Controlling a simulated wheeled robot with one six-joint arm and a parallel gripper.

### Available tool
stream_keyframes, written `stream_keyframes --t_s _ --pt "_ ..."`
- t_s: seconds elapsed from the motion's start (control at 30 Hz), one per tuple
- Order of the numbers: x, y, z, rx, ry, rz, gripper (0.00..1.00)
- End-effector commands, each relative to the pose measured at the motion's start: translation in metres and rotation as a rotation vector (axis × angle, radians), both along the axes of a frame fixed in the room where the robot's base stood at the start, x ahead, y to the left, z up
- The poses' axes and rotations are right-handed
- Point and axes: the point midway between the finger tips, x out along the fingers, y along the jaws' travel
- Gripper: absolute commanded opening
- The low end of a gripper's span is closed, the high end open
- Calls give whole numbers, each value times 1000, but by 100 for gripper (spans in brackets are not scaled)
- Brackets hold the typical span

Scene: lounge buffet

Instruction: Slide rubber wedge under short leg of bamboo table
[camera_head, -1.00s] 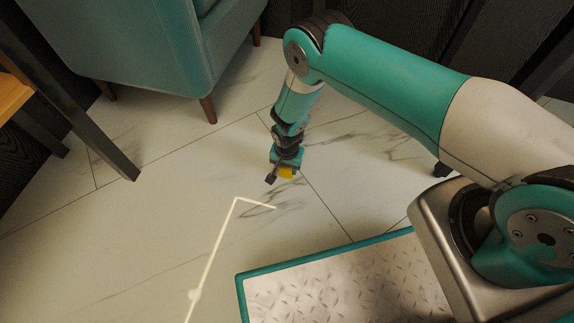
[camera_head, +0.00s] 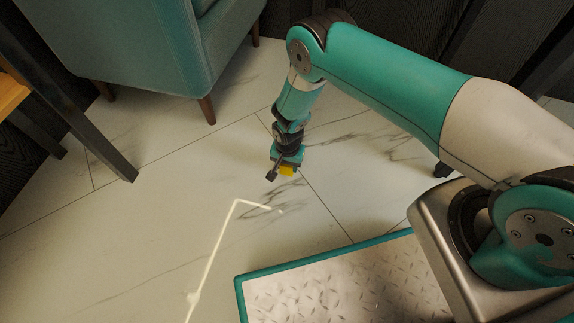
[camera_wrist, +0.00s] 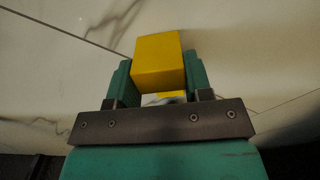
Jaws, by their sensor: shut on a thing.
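My gripper (camera_head: 285,165) hangs low over the pale floor in the middle of the head view. It is shut on a yellow rubber wedge (camera_head: 287,170). In the wrist view the wedge (camera_wrist: 158,62) sits between the two teal fingers and looks like a block; its taper cannot be made out. A table with a wood-coloured top (camera_head: 12,95) stands at the left edge of the head view, mostly out of frame. Its dark leg (camera_head: 105,155) comes down to the floor, well left of my gripper. Which leg is short cannot be told.
A teal armchair (camera_head: 150,50) with brown wooden legs stands behind, between the table and my arm. A bright line of light (camera_head: 215,245) crosses the floor in front. The marble-look floor (camera_head: 190,165) between my gripper and the table leg is clear.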

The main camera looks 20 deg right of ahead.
Motion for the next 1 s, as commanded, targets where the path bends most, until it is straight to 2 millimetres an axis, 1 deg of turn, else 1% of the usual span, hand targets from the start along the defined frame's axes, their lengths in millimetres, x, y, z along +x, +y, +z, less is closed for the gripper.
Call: stream_keyframes --t_s 0.9,1.0 --pt "21 -12 -1 0 -2 -2 23" --pt "21 -12 0 -1 -3 -2 23"
